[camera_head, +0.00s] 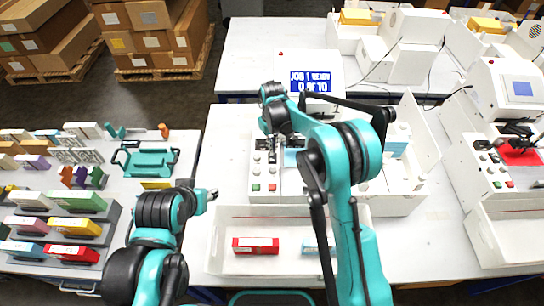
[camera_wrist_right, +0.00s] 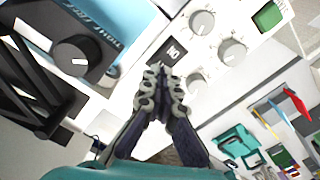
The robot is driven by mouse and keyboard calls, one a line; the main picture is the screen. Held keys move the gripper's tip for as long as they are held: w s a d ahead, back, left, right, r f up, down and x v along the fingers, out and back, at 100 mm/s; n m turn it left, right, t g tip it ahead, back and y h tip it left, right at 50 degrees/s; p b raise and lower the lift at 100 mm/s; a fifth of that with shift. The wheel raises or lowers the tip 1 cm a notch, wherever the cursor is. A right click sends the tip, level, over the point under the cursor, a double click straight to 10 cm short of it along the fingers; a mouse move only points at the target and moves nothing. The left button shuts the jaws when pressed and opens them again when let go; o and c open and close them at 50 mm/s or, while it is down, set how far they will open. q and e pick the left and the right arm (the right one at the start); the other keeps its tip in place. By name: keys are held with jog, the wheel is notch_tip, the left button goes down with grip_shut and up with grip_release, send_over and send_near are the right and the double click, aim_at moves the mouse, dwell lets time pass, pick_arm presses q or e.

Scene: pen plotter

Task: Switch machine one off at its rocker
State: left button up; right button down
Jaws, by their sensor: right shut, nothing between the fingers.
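Machine one is most likely the white machine (camera_head: 400,204) in the middle of the head view, with a knob panel and green and red buttons. Its rocker (camera_wrist_right: 171,51) shows in the right wrist view as a small black square with white marks, among grey knobs. I cannot tell which side is pressed. My right gripper (camera_wrist_right: 160,75) is shut and empty, its tips just below the rocker; I cannot tell whether they touch. In the head view my right arm covers part of the panel. My left gripper (camera_head: 213,194) is left of the machine, too small to judge.
A white tray (camera_head: 222,256) with a red box (camera_head: 255,246) stands in front of the machine. A second machine (camera_head: 470,180) is on the right. A side table on the left holds several coloured boxes and a teal tool holder (camera_head: 147,162). A black dial (camera_wrist_right: 77,53) is near the right gripper.

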jog(key=shift+f+b, duration=0.9)
jog(key=shift+f, duration=0.25)
dwell(0.5)
jog(key=shift+r, duration=0.2)
jog(key=shift+r+p, duration=1.8)
jog(key=shift+r, duration=1.6)
jog(key=s+d+r+m+t+b, duration=0.3)
jog(key=s+d+r+b, duration=0.2)
jog(key=s+d+b, duration=0.55)
jog(key=s+d+f+m+t+b, duration=0.1)
jog(key=s+d+f+t+b, duration=0.1)
jog(key=s, duration=0.7)
jog(key=s+d+f+m+t+b, duration=0.2)
jog(key=s+d+f+b, duration=0.3)
jog(key=s+f, duration=0.2)
jog(key=shift+s+d+f, duration=0.15)
jog(key=shift+s+f, duration=0.1)
jog(key=shift+s, duration=0.65)
